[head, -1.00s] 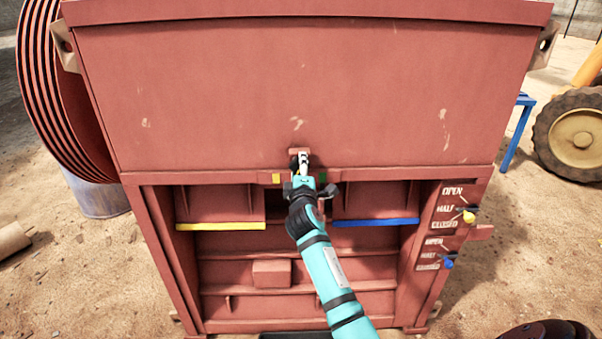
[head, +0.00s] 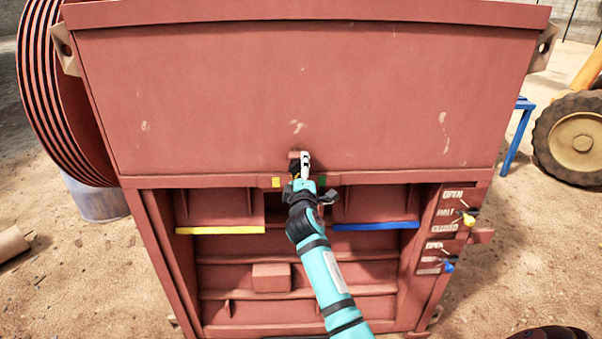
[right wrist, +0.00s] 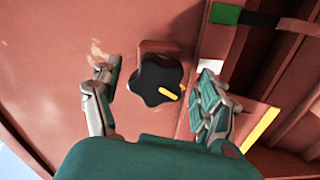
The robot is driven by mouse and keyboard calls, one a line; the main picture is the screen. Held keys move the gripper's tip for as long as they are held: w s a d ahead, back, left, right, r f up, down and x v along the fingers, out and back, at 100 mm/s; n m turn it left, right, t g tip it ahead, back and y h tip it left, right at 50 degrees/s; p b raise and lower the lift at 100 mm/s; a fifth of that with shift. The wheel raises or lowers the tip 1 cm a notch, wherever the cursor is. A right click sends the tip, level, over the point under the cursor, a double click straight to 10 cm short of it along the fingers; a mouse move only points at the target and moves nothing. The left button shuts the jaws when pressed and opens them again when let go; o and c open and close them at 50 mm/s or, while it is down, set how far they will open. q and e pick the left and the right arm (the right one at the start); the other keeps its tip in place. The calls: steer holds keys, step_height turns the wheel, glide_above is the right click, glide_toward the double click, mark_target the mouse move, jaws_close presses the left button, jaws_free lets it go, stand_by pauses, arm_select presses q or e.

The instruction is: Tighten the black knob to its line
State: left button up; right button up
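The black knob (right wrist: 152,76) is star-shaped, with a yellow pointer (right wrist: 172,92) toward the lower right in the right wrist view. It sits on a small red mount on the crusher's front. In the head view the knob (head: 294,168) is mostly hidden behind my right gripper (head: 305,165). In the right wrist view my right gripper (right wrist: 157,78) is open, one finger on each side of the knob with visible gaps. I cannot make out a line for the knob. My left gripper is not in view.
A yellow mark (head: 276,182) and a green mark (head: 322,179) lie on the ledge below the knob. Below are a yellow bar (head: 220,230) and a blue bar (head: 375,224). Levers with yellow (head: 469,218) and blue (head: 449,266) ends stand at the right.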

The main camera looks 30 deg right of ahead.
steer(key=v, duration=1.2)
stand_by(0.4)
steer(key=a+f+g+y, duration=0.1)
steer(key=a+f+y, duration=0.2)
steer(key=f, duration=0.8)
steer(key=a+f+g+y, duration=0.2)
steer(key=a+f, duration=0.1)
steer(key=f, duration=0.8)
steer(key=s+a+f+g+y, duration=0.15)
steer(key=s+f, duration=0.25)
steer(key=f, duration=0.5)
steer(key=s+a+f+g+y, duration=0.1)
steer(key=s+a+f, duration=0.2)
steer(key=s+f, duration=0.35)
steer(key=s+a+f+m+g+y, duration=0.25)
steer(key=s+f+g, duration=0.25)
steer(key=s+f, duration=1.25)
steer(key=s+f+m+g, duration=0.2)
steer(key=s+f, duration=0.2)
steer(key=s, duration=0.7)
steer(key=s+f+m+g, duration=0.1)
steer(key=s+f, duration=0.3)
steer(key=s, duration=0.7)
steer(key=shift+d+m+g, duration=0.25)
steer(key=shift+m+g, duration=0.1)
steer(key=shift+m, duration=0.3)
